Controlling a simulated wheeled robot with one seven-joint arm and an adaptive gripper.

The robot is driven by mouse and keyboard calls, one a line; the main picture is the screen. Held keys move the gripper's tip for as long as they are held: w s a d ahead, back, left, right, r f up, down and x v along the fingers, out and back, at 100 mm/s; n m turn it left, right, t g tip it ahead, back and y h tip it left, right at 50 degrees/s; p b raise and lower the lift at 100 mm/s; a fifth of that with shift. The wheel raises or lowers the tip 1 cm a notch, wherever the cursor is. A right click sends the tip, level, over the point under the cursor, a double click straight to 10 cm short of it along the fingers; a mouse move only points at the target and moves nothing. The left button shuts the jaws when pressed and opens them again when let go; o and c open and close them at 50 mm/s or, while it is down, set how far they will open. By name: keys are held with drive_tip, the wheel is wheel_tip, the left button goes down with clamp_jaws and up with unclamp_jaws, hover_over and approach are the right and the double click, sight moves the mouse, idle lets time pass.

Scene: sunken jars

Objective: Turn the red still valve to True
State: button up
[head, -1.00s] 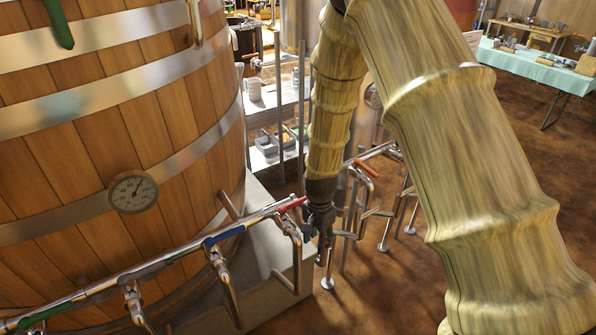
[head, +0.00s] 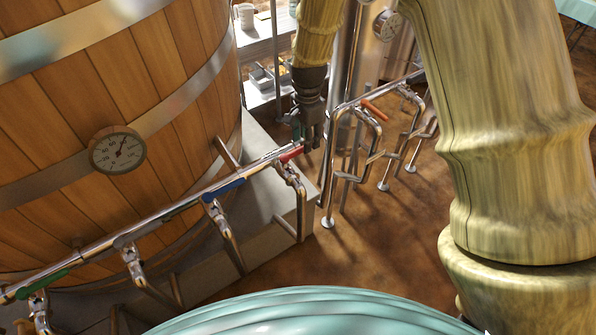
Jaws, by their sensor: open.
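The red valve handle (head: 289,154) sits at the right end of a metal pipe rail (head: 180,207) in front of the wooden vat. It lies roughly along the line of the rail, above a bent metal tap. My gripper (head: 308,143) hangs down from my arm just right of and slightly above the red handle's end. Its jaws are open, and I see nothing between them. The small picture does not show whether a finger touches the handle.
Blue (head: 224,190) and green (head: 42,284) handles sit along the same rail. The wooden vat (head: 150,90) with a round gauge (head: 117,150) fills the left. Another pipe rack with an orange handle (head: 374,110) stands to the right. Brown floor (head: 300,262) is open in front.

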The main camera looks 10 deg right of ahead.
drive_tip(key=f, duration=0.1)
drive_tip(key=w+f, duration=0.1)
drive_tip(key=f+b, duration=0.1)
drive_tip(key=shift+w+f, duration=0.35)
drive_tip(key=shift+s+r, duration=0.1)
drive_tip(key=shift+s, duration=0.55)
drive_tip(key=shift+w+f+b, duration=0.55)
drive_tip(key=shift+w+f, duration=0.1)
drive_tip(key=shift+f, duration=0.35)
drive_tip(key=shift+s, duration=0.2)
